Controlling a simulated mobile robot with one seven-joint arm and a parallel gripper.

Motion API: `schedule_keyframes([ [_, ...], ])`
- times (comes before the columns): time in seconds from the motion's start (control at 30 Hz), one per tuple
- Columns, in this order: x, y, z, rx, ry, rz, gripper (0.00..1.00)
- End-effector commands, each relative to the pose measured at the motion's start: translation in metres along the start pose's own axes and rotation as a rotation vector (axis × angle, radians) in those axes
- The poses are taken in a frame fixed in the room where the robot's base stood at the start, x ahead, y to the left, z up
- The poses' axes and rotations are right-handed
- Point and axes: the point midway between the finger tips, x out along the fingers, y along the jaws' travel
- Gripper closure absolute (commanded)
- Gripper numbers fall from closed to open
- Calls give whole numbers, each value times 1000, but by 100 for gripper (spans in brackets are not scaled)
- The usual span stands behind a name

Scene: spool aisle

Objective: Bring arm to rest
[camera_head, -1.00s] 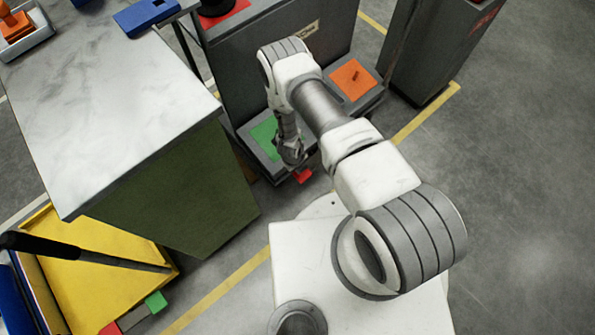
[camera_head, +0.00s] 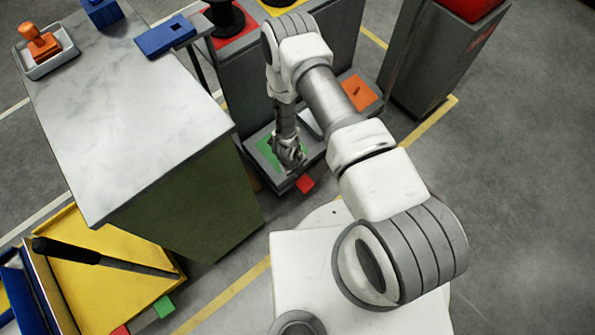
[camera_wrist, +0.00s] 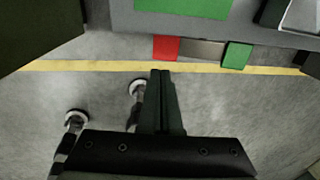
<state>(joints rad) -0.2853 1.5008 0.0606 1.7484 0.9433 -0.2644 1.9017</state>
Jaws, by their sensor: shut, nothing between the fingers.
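My gripper (camera_wrist: 160,75) is shut and empty in the wrist view, its two dark fingers pressed together. In the head view my gripper (camera_head: 290,160) hangs low at the end of my bent arm, in front of the grey stand. It overlaps the green square (camera_head: 265,152) on the stand's low ledge. I cannot tell from this view how far it is from the ledge. The wrist view shows floor beyond the fingertips, with the green square (camera_wrist: 197,7) at the top edge.
A marble-topped counter (camera_head: 130,110) stands to the left. A yellow cart (camera_head: 105,270) with a dark handle is at lower left. An orange square (camera_head: 358,92) and a grey pillar (camera_head: 432,60) are at the back right. Floor at the right (camera_head: 520,200) is clear.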

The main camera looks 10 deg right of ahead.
Motion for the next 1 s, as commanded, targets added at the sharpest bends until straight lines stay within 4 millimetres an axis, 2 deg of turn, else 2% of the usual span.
schedule_keyframes([
  [0.4, 0, 0, 1, -1, -1, 0, 100],
  [0.47, -3, -2, 4, -7, -6, 1, 100],
  [0.57, -19, -8, 19, -47, -31, 11, 100],
  [0.67, -49, -18, 44, -132, -77, 27, 100],
  [0.8, -107, -37, 80, -298, -157, 43, 100],
  [1.0, -193, -62, 112, -550, -260, 39, 100],
])
